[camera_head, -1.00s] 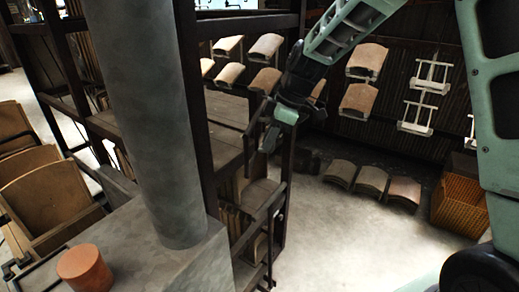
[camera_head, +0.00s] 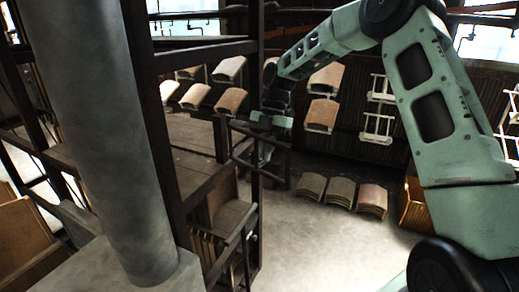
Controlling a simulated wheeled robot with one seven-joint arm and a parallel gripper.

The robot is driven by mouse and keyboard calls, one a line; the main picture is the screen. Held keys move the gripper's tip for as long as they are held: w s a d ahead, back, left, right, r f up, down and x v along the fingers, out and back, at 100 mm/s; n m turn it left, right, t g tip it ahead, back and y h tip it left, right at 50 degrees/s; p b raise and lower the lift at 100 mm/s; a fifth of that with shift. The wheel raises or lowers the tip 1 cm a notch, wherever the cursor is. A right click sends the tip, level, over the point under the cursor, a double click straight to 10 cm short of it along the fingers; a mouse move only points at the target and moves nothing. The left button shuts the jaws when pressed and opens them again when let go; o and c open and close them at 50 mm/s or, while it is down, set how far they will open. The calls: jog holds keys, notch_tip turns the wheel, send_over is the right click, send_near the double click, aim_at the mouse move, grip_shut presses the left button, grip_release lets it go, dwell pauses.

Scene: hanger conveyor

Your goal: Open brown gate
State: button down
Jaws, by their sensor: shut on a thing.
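My gripper (camera_head: 262,130) is in the middle of the view, at the end of my green arm, beside a dark upright post of the rack. It is shut on a thin dark-brown barred frame, which looks like the brown gate (camera_head: 268,174). The gate's bars reach out to the right of the post, at about the gripper's height and below. The fingertips and the exact grip point are small and dark, so which bar is held cannot be made out.
A grey column (camera_head: 95,140) blocks the left. The dark rack (camera_head: 195,165) with wooden panels stands behind it. Curved wooden seats (camera_head: 340,192) sit on the floor near an orange crate (camera_head: 412,205). More seats hang behind. The pale floor (camera_head: 315,235) in front is clear.

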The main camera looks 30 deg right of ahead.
jog(key=shift+w+d+n+g+h+p, duration=0.4)
jog(key=shift+w+d+n+p, duration=0.45)
jog(key=shift+n, duration=0.35)
jog(key=c, duration=1.5)
grip_release()
jog(key=shift+w+d+r, duration=0.1)
jog(key=shift+r, duration=0.05)
jog(key=b+v, duration=0.1)
jog(key=v, duration=1.6)
jog(key=shift+b, duration=0.3)
